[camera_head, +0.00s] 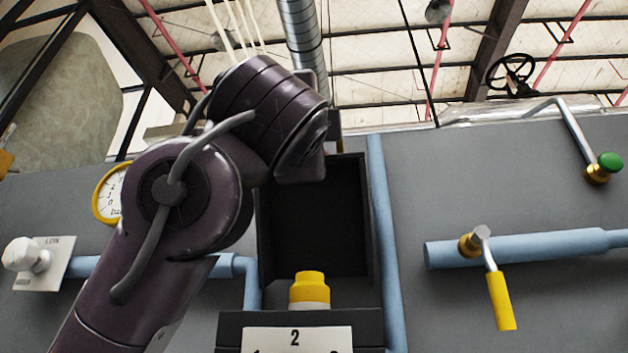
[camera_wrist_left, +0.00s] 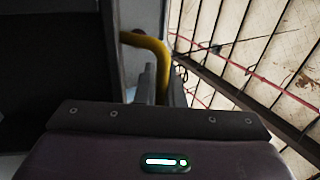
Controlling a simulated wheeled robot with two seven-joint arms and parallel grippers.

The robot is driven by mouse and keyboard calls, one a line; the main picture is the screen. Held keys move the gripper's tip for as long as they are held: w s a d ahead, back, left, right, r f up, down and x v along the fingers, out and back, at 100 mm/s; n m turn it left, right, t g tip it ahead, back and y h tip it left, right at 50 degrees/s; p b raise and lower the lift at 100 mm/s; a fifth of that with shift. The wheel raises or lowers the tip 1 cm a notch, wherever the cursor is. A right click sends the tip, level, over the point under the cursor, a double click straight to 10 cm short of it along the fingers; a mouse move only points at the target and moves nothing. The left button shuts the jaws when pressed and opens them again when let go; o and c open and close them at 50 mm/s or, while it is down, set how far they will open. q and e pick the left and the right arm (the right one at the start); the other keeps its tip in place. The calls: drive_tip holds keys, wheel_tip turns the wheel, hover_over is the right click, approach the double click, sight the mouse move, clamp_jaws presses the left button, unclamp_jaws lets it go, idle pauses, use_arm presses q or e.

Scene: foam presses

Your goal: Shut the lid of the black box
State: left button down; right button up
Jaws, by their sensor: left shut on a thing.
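The black box (camera_head: 230,332) is at the bottom centre of the head view. Its dark lid (camera_head: 318,225) stands raised behind it, open, with the inner face toward me. In the left wrist view a dark panel, seemingly the lid (camera_wrist_left: 45,70), fills the left side, with a curved yellow handle (camera_wrist_left: 150,44) beside it. My left gripper (camera_head: 328,145) is at the lid's top edge, mostly hidden by my wrist. My right gripper is out of view.
A yellow-topped knob (camera_head: 310,289) stands at the box, behind a white label with a 2. A blue pipe (camera_head: 382,240) runs close along the right side. A yellow-handled valve (camera_head: 500,300) is farther right; a yellow-rimmed gauge (camera_head: 107,195) is left, partly behind my arm.

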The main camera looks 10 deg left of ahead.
use_arm(q)
drive_tip(key=shift+t, duration=0.7)
drive_tip(key=b+v, duration=0.4)
drive_tip(key=shift+s+f, duration=0.25)
drive_tip(key=shift+f, duration=0.1)
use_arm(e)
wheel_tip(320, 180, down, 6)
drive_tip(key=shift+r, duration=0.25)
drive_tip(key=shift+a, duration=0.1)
use_arm(q)
drive_tip(key=c, duration=1.8)
unclamp_jaws()
drive_tip(key=shift+s, duration=0.1)
drive_tip(key=b+v, duration=0.4)
drive_tip(key=v, duration=0.3)
drive_tip(key=shift+f+b, duration=0.25)
drive_tip(key=shift+b, duration=0.05)
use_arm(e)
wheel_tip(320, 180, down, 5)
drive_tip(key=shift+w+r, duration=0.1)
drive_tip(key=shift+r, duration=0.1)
